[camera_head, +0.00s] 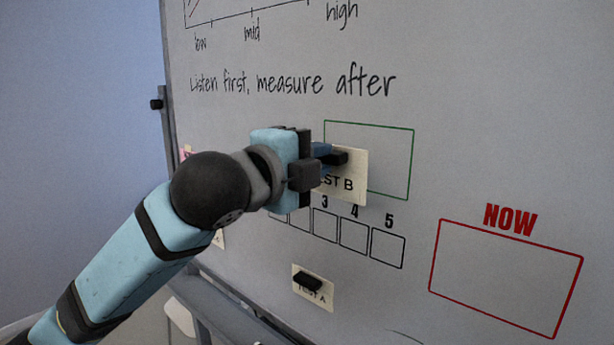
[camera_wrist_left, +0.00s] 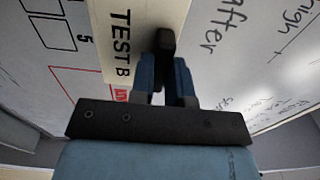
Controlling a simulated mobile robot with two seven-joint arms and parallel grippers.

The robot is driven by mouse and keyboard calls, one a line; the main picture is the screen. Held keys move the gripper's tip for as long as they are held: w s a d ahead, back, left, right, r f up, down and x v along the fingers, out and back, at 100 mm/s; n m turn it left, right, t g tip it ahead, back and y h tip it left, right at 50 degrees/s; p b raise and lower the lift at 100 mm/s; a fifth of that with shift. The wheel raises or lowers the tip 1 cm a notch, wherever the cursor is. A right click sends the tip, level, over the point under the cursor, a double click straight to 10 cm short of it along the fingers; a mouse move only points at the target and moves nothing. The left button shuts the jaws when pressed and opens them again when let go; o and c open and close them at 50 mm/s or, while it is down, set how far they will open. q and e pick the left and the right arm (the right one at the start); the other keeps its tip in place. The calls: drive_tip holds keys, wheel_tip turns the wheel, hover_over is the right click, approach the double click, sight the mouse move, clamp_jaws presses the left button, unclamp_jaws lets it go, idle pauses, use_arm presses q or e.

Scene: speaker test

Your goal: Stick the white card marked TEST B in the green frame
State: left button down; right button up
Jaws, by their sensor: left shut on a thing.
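The white card marked TEST B (camera_head: 352,186) is at the whiteboard, overlapping the lower left part of the green frame (camera_head: 411,160). My left gripper (camera_head: 336,157) is shut on the dark holder at the card's upper part. In the left wrist view the gripper (camera_wrist_left: 167,75) closes on this dark piece, and the card (camera_wrist_left: 118,45) shows beside it with its lettering sideways. I cannot tell whether the card touches the board. The gripper hides part of the card and the frame's left side. My right gripper is not in view.
A red frame under NOW (camera_head: 505,278) is at the lower right of the whiteboard (camera_head: 470,120). A TEST A card (camera_head: 321,291) with a dark holder is low on the board. Numbered boxes (camera_head: 354,236) run below the green frame, partly hidden by my arm.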

sight(339, 149)
use_arm(q)
drive_tip(key=shift+w+d+r, duration=0.15)
drive_tip(key=shift+w+d, duration=0.25)
drive_tip(key=shift+w, duration=0.2)
drive_tip(key=x, duration=0.4)
drive_tip(key=shift+r, duration=0.1)
drive_tip(key=shift+x, duration=1.1)
drive_tip(key=shift+w+d, duration=0.4)
drive_tip(key=shift+w, duration=0.05)
idle(0.4)
drive_tip(key=c, duration=0.6)
unclamp_jaws()
drive_tip(key=shift+s, duration=0.1)
